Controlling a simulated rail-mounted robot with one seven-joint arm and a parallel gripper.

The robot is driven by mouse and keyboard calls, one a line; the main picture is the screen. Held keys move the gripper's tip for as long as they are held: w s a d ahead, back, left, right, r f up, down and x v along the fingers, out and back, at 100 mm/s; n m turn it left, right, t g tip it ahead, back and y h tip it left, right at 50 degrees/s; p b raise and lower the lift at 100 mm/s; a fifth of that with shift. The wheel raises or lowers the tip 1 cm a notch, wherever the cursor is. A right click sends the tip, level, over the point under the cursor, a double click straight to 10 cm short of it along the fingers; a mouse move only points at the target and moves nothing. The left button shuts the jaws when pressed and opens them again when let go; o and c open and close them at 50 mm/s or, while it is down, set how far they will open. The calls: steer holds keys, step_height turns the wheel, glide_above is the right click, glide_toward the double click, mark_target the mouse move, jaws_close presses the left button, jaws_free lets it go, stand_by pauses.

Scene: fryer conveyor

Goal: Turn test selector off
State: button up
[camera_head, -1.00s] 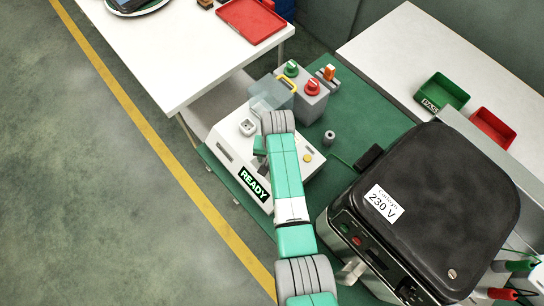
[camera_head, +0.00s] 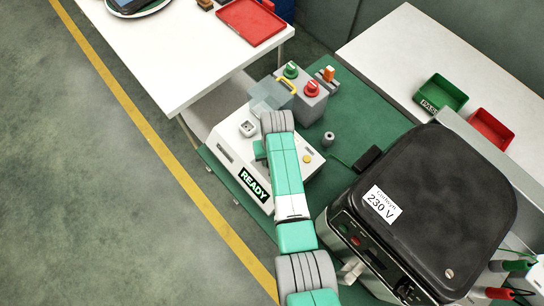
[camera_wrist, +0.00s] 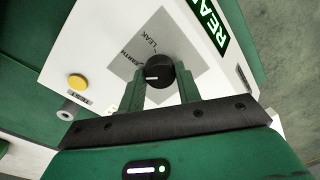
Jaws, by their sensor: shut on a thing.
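The test selector is a black round knob (camera_wrist: 159,73) with a white pointer line, on a grey panel marked EARTH and LEAK. In the wrist view the line points to the left. My gripper (camera_wrist: 161,82) has its two green fingers closed on either side of the knob. The knob sits on the white tester box (camera_head: 228,150), which bears a READY sign (camera_head: 254,186). In the head view my arm hides the knob and the fingers.
A yellow button (camera_wrist: 77,82) is on the tester's face. A grey box with green and red knobs (camera_head: 311,88) and a clear cover (camera_head: 268,97) stand behind. The black 230 V appliance (camera_head: 430,200) is close on the right. Floor at left is clear.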

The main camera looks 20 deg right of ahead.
steer(key=n, duration=0.4)
steer(key=shift+n+p, duration=0.35)
steer(key=shift+n, duration=1.65)
steer(key=o, duration=1)
steer(key=shift+c, duration=0.2)
steer(key=r, duration=0.4)
steer(key=r+p, duration=0.1)
steer(key=r, duration=0.3)
steer(key=shift+w+d, duration=0.2)
steer(key=shift+f, duration=0.1)
